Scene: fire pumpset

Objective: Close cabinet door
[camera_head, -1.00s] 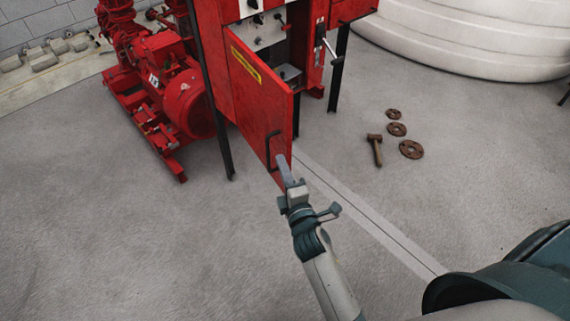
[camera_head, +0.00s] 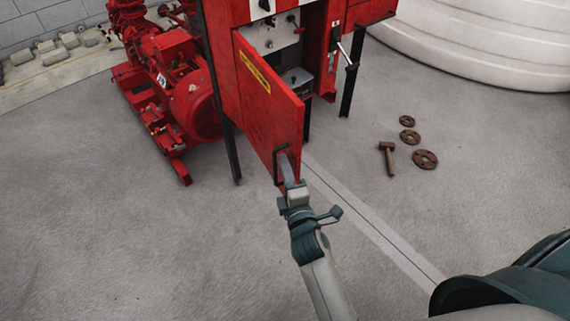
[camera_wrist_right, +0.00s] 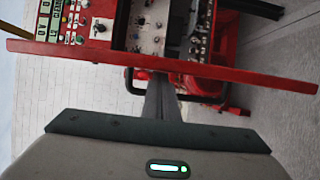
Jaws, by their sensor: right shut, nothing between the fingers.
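The red cabinet door (camera_head: 268,100) stands open at an angle from the red cabinet (camera_head: 228,60). It has a yellow label and a dark handle (camera_head: 277,165) near its free lower edge. My right gripper (camera_head: 287,164) is shut and empty, with its fingertips at the handle and the door's free edge; whether they touch cannot be told. In the right wrist view the shut fingers (camera_wrist_right: 161,98) reach up to the door's edge (camera_wrist_right: 200,68), with the dark handle (camera_wrist_right: 133,84) beside them. The cabinet's panel of knobs and switches shows past the door. My left gripper is not in view.
A red pump and motor (camera_head: 190,95) stand left of the cabinet. A hammer (camera_head: 388,157) and several brown flanges (camera_head: 425,160) lie on the floor at right. A large white tank (camera_head: 480,45) stands at the back right. The floor in front is open.

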